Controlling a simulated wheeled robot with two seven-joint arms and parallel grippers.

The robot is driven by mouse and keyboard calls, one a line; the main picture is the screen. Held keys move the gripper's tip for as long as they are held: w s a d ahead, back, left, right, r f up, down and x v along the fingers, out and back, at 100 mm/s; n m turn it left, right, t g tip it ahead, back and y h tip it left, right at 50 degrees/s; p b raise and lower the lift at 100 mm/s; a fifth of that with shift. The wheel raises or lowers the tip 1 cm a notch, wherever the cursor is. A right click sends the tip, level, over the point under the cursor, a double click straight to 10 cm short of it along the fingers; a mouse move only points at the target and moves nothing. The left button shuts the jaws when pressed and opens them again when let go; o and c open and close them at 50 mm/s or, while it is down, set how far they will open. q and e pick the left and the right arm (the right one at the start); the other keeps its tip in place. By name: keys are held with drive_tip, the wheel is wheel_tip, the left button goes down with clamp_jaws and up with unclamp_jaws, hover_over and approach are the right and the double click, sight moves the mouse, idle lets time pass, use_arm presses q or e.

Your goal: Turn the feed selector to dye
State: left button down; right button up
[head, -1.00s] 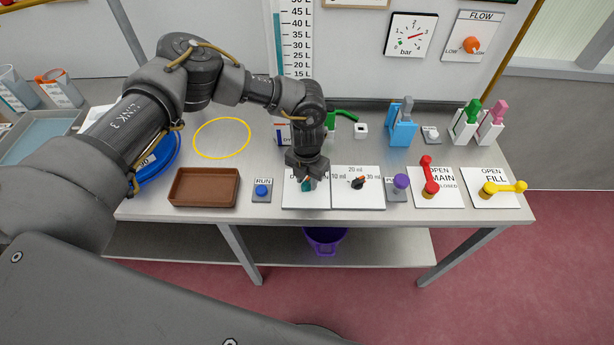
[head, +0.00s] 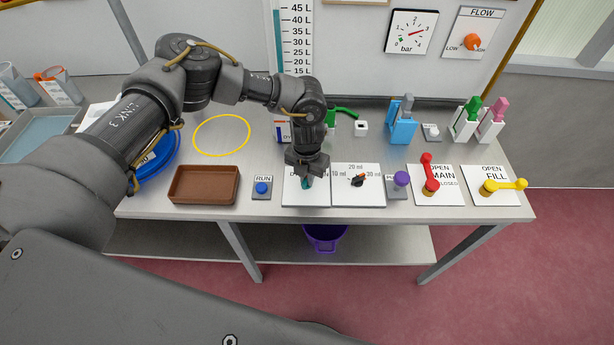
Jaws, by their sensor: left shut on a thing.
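The feed selector is a teal knob (head: 306,184) on a white panel (head: 297,198) at the front of the bench. My left gripper (head: 307,180) points down over it and is shut on it. The gripper covers most of the knob and most of the panel's lettering, so I cannot read which label the knob points to. My right gripper is not in view.
A black dial (head: 358,181) with ml marks sits just right of the panel. A blue RUN button (head: 262,188) and a brown tray (head: 204,184) are to the left.

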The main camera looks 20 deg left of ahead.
use_arm(q)
drive_tip(key=shift+n, duration=1.1)
drive_tip(key=n, duration=0.2)
drive_tip(key=shift+n, duration=0.4)
drive_tip(key=n, duration=0.2)
drive_tip(key=shift+a+r+n, duration=0.1)
drive_tip(key=shift+n, duration=0.2)
drive_tip(key=shift+n+p, duration=0.45)
drive_tip(key=shift+n, duration=1.15)
drive_tip(key=c, duration=1.5)
unclamp_jaws()
wheel_tip(320, 180, up, 11)
drive_tip(key=shift+f+b, duration=0.15)
drive_tip(key=shift+b, duration=0.75)
